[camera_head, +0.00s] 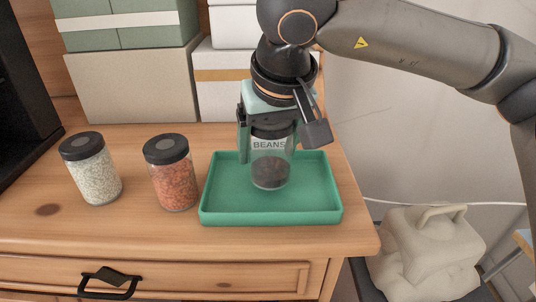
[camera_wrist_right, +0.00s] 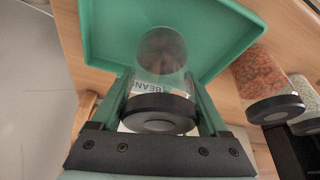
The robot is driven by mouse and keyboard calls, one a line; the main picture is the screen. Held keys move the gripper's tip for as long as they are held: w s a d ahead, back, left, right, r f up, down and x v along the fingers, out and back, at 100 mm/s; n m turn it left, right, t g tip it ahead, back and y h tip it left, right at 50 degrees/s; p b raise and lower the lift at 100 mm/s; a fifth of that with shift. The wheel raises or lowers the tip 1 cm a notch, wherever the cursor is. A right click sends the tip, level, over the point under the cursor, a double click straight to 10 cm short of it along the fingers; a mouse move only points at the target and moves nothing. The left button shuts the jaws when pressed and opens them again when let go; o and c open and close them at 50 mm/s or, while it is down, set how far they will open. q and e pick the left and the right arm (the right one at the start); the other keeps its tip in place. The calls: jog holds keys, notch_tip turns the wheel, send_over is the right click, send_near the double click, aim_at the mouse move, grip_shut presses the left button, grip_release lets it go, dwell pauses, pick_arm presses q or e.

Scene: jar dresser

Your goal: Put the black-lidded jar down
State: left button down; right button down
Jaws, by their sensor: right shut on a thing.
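The black-lidded jar (camera_head: 270,168) is clear, has a white label reading BEANS and holds dark contents at its bottom. My right gripper (camera_head: 268,150) points down and is shut on it, with a finger on each side near the lid. The jar is upright over the green tray (camera_head: 218,216); I cannot tell whether its base touches the tray floor. In the right wrist view the jar (camera_wrist_right: 160,70) sits between the fingers of the gripper (camera_wrist_right: 162,105), its black lid nearest the camera, with the tray (camera_wrist_right: 105,35) beyond. My left gripper is not in view.
A jar of orange-red contents (camera_head: 174,184) and a jar of pale contents (camera_head: 96,178), both black-lidded, stand left of the tray on the wooden dresser (camera_head: 140,228). Stacked boxes (camera_head: 135,85) stand behind. A beige container (camera_head: 425,255) is beyond the dresser's right edge.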

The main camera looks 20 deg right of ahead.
aim_at(274, 126)
jog(key=shift+f, duration=0.8)
jog(key=shift+f, duration=0.1)
jog(key=shift+f, duration=0.15)
grip_release()
jog(key=shift+s+r, duration=0.1)
jog(key=shift+r, duration=0.5)
jog(key=p+v, duration=0.1)
jog(key=v, duration=0.9)
jog(key=shift+s+r, duration=0.4)
jog(key=shift+r, duration=0.15)
